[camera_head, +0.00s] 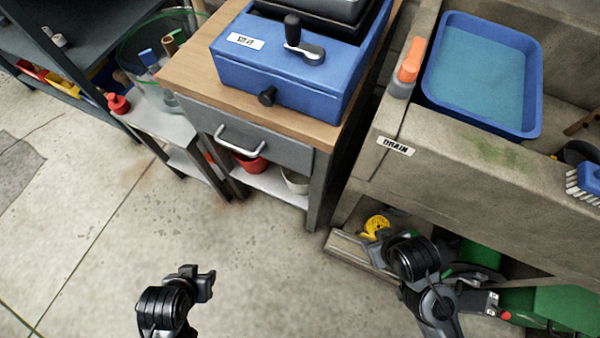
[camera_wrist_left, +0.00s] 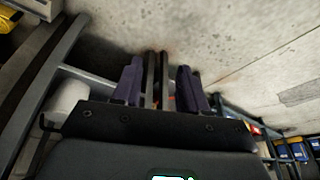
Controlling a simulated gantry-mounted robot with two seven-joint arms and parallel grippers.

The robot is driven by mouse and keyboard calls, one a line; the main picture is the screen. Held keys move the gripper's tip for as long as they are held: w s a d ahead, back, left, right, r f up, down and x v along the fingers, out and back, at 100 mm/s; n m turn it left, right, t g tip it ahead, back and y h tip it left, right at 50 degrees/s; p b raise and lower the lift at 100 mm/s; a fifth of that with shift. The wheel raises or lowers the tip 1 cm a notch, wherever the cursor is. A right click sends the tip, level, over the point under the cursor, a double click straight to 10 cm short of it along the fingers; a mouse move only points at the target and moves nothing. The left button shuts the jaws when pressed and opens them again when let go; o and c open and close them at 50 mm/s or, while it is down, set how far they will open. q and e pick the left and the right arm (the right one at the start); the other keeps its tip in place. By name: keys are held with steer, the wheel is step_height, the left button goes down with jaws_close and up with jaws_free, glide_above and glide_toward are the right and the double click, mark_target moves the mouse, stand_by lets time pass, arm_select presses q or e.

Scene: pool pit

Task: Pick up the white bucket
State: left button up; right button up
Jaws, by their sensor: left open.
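The white bucket (camera_head: 296,181) stands on the low shelf under the wooden-topped workbench, to the right of a red bucket (camera_head: 250,163). The bench's edge and front leg partly cover it. In the left wrist view, a pale rounded thing (camera_wrist_left: 66,100) at the left may be this bucket. My left gripper (camera_wrist_left: 158,84) shows two dark fingers, apart, with nothing between them. In the head view my left arm is at the bottom, in front of the bench, and its fingertips cannot be made out. My right arm is at lower right by the sink's base; its fingers are not clear.
A blue box with a crank (camera_head: 285,80) sits on the workbench (camera_head: 190,70), whose drawer has a metal handle (camera_head: 240,141). A concrete sink (camera_head: 440,160) with a blue tray (camera_head: 535,95) stands at right. The floor (camera_head: 110,240) before the bench is clear.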

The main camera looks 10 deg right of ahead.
stand_by(0.3)
arm_select(q)
steer(key=o, duration=1.1)
